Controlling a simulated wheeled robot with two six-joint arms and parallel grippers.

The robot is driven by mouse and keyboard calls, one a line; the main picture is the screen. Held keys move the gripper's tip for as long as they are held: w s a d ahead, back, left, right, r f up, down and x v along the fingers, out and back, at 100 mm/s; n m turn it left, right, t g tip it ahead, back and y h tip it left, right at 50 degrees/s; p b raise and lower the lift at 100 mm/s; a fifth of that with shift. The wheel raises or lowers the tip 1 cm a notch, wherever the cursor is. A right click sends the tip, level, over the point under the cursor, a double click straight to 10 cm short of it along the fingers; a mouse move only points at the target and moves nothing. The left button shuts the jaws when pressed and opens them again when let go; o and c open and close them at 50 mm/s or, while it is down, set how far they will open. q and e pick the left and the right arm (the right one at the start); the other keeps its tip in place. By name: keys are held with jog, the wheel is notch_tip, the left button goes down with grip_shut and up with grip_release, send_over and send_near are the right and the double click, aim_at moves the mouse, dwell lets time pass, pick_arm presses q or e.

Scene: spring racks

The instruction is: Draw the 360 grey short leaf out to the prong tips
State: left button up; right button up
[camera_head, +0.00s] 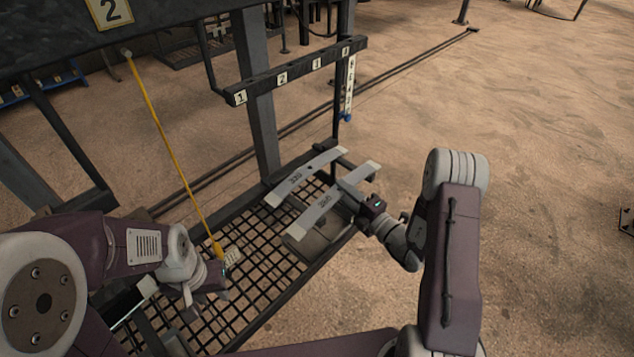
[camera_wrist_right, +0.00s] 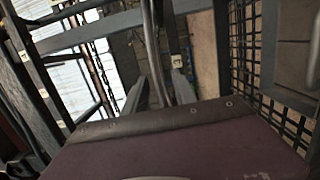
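Two grey short leaves lie side by side over the mesh shelf (camera_head: 262,262) in the head view. My left gripper (camera_head: 222,283) is low at the left, close to a yellow cord's pale tag (camera_head: 232,257). Its fingers are unclear.
A yellow cord (camera_head: 168,145) hangs from the dark top beam (camera_head: 60,42). A numbered bar (camera_head: 262,87) and an upright post (camera_head: 258,110) stand behind the leaves. A label strip (camera_head: 350,85) hangs at the bar's right end.

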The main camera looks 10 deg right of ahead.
jog(key=v, duration=0.9)
jog(key=shift+b, duration=0.35)
